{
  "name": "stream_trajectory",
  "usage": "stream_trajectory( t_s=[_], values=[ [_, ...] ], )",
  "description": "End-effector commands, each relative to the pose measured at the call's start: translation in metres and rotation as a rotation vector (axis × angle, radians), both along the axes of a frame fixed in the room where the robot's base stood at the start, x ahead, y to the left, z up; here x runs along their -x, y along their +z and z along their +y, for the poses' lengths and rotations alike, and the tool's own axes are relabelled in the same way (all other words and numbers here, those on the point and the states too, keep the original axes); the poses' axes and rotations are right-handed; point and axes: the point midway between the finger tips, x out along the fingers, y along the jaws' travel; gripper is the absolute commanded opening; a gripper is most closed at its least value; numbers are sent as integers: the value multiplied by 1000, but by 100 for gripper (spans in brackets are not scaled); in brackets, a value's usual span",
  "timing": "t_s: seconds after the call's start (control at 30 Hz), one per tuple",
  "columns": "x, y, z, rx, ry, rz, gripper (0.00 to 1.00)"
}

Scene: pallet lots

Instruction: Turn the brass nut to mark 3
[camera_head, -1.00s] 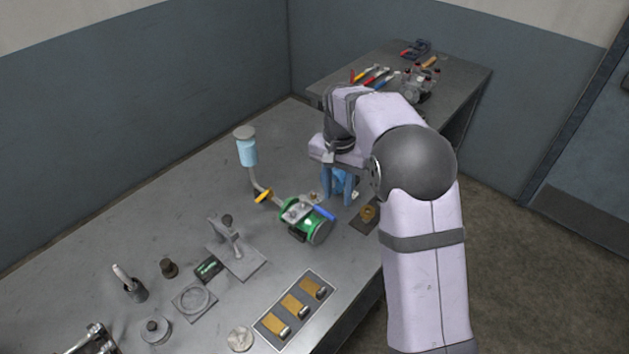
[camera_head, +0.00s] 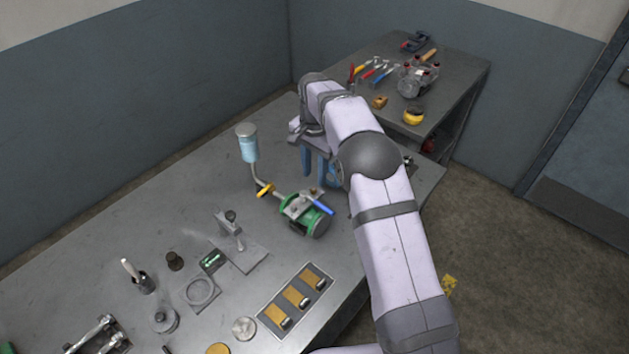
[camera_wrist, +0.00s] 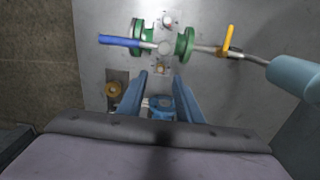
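A brass nut (camera_wrist: 116,90) sits on a small dark plate (camera_wrist: 118,75) on the bench, at the left in the wrist view. In the head view my arm hides it. Marks around it are too small to read. My gripper (camera_wrist: 162,76) is open, its two blue fingers pointing down; in the head view it (camera_head: 318,178) is above the bench, behind the green pump. The brass nut is outside the fingers, left of the left finger in the wrist view. A blue object (camera_wrist: 164,105) shows between the fingers, with gaps on both sides.
A stand (camera_head: 240,257) and a plate with brass tabs (camera_head: 262,320) are nearer. Tools lie on the back table (camera_head: 455,85).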

Motion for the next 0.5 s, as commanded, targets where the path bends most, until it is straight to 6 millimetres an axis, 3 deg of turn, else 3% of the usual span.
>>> stream_trajectory(
  t_s=[0.3, 0.5],
  values=[
    [0, -36, 0, 1, 0, 2, 32],
    [0, -48, 0, 0, 1, 0, 32]
  ],
)
